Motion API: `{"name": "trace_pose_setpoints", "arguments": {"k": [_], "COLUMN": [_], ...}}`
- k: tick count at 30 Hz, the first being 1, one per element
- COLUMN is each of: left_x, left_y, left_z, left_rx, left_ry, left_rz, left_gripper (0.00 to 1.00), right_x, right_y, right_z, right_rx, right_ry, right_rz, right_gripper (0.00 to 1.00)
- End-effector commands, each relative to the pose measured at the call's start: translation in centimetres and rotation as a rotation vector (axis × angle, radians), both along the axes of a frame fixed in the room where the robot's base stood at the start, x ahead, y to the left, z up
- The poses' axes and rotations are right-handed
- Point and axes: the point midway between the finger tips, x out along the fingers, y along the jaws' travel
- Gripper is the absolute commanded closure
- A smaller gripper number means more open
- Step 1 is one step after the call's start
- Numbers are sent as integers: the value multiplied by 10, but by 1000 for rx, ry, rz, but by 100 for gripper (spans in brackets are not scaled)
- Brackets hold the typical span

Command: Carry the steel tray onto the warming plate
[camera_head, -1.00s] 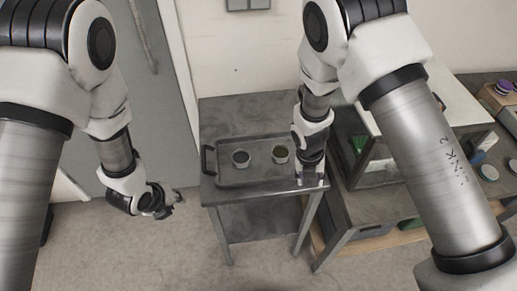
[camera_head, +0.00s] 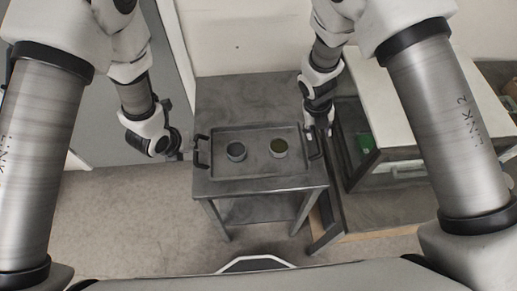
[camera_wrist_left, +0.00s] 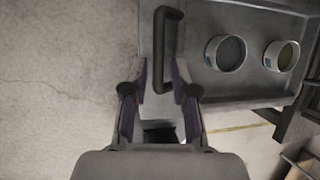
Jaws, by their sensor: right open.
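The steel tray (camera_head: 262,170) lies on a grey metal table and carries two small cups, one with dark contents (camera_head: 236,151) and one with greenish contents (camera_head: 279,148). Its left handle (camera_head: 203,151) also shows in the left wrist view (camera_wrist_left: 168,50). My left gripper (camera_head: 184,150) is at the left handle; in the left wrist view its fingers (camera_wrist_left: 160,88) are spread, with the handle's near end between them. My right gripper (camera_head: 320,137) is open beside the right handle (camera_head: 314,143). I cannot identify the warming plate.
The grey table (camera_head: 230,97) has bare room behind the tray. A cabinet with a white top (camera_head: 384,100) stands close on the right, with a green item (camera_head: 365,142) inside it. A wall lies behind the table.

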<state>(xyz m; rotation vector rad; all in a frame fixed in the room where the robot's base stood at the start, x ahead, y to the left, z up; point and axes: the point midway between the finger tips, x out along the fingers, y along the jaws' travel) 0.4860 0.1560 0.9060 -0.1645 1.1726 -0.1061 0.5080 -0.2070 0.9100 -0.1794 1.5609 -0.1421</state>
Motion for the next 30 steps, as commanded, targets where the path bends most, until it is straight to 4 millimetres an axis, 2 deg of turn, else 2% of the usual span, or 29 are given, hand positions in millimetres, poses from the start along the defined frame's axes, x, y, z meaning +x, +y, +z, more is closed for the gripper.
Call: {"name": "trace_pose_setpoints", "arguments": {"k": [3, 9, 13, 20, 21, 23, 24, 25, 30], "left_x": [8, 19, 22, 23, 23, 23, 23, 23, 23], "left_y": [-4, -9, -10, -10, -10, -10, -10, -10, -10], "left_z": [-20, -47, -54, -55, -55, -55, -55, -55, -55], "left_rx": [-1, -1, 0, 0, 0, 0, 0, 0, 0], "left_ry": [2, 1, 0, 0, 0, 0, 0, 0, 0], "left_rz": [1, 2, 1, 1, 1, 1, 1, 1, 1], "left_gripper": [72, 72, 72, 72, 76, 97, 100, 100, 100], "right_x": [-1, 0, 0, 0, 0, 0, 0, 0, 0], "right_y": [-4, -10, -12, -12, -12, -12, -12, -12, -12], "right_z": [-22, -50, -58, -59, -59, -59, -59, -59, -59], "right_rx": [2, 2, 2, 1, 1, 1, 1, 1, 1], "right_ry": [3, 1, 0, 0, 0, 0, 0, 0, 0], "right_rz": [-1, 0, -1, -1, -1, -1, -1, -1, -1], "right_gripper": [56, 56, 56, 56, 59, 80, 95, 100, 100]}}
